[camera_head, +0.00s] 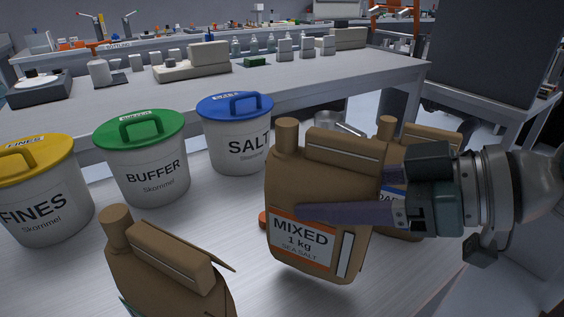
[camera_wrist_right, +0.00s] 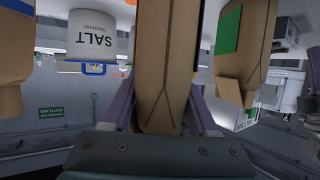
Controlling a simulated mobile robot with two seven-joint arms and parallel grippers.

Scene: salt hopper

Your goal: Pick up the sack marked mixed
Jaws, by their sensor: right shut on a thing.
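The brown sack marked MIXED 1 kg sea salt (camera_head: 295,205) is upright in the middle of the head view, with an orange-edged label. My right gripper (camera_head: 345,213) comes in from the right and is shut on this sack, one finger lying across its front. The sack's lower edge seems raised above the table, with a shadow below. In the right wrist view the sack (camera_wrist_right: 160,60) fills the middle, between the two fingers of my right gripper (camera_wrist_right: 160,105). My left gripper is not in view.
A second brown sack (camera_head: 165,275) stands at the front left. Another sack with a blue-edged label (camera_head: 420,155) is behind the held one, partly hidden. FINES (camera_head: 45,200), BUFFER (camera_head: 150,170) and SALT (camera_head: 235,145) lidded buckets stand along the table's far side. A long bench (camera_head: 330,75) lies beyond.

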